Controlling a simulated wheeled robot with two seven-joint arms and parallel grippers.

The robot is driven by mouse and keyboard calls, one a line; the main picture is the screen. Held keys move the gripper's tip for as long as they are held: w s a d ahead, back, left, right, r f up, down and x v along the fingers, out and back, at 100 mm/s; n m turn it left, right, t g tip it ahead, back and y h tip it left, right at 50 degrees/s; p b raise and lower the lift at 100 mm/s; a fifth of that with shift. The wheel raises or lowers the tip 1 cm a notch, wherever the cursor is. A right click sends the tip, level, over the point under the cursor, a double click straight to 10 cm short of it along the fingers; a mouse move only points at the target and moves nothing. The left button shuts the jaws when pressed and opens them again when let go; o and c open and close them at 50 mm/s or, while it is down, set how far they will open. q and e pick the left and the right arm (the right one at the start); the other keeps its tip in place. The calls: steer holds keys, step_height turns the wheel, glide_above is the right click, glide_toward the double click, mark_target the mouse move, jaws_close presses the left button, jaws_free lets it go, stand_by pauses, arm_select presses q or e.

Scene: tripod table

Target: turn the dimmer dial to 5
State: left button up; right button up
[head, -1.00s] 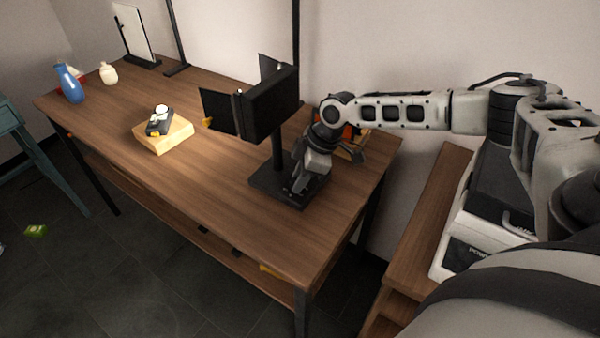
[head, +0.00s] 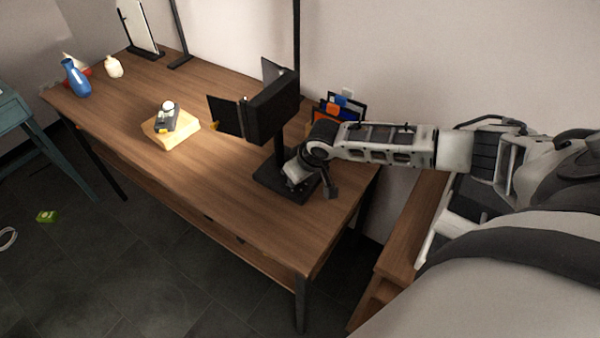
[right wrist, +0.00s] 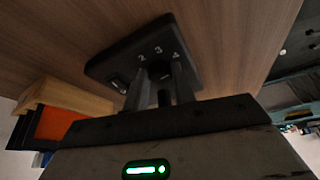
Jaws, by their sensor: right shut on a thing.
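The black lamp (head: 272,110) stands near the right end of the wooden table, on a flat black base (head: 266,182). In the right wrist view the base (right wrist: 112,65) shows the printed numbers 2, 3 and 4 around the dimmer dial (right wrist: 159,70). No 5 is readable there. My right gripper (right wrist: 161,88) is shut on the dial, with one finger on each side, and the fingers cover much of it. My left gripper is out of view.
An organizer with blue and orange items (head: 340,108) stands behind my right forearm. A yellow block (head: 160,128) carrying a dark object, a blue bottle (head: 76,78) and a cream vase (head: 113,67) are farther left. The table's front middle is clear.

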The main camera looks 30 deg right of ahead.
steer(key=m, duration=0.2)
steer(key=m+h, duration=0.1)
steer(key=m, duration=0.1)
steer(key=m+h, duration=0.1)
steer(key=m, duration=0.1)
steer(key=shift+w+a+m+g, duration=0.1)
steer(key=shift+a+m+g, duration=0.2)
steer(key=shift+a, duration=0.1)
steer(key=m+h, duration=0.1)
steer(key=m, duration=0.1)
steer(key=m+g+h, duration=0.1)
steer(key=m, duration=0.1)
steer(key=shift+w+a+m, duration=0.1)
steer(key=shift+w+m, duration=0.05)
steer(key=shift+m, duration=0.15)
steer(key=o, duration=1)
steer(key=shift+r, duration=0.1)
steer(key=v, duration=1.6)
steer(key=shift+w, duration=0.1)
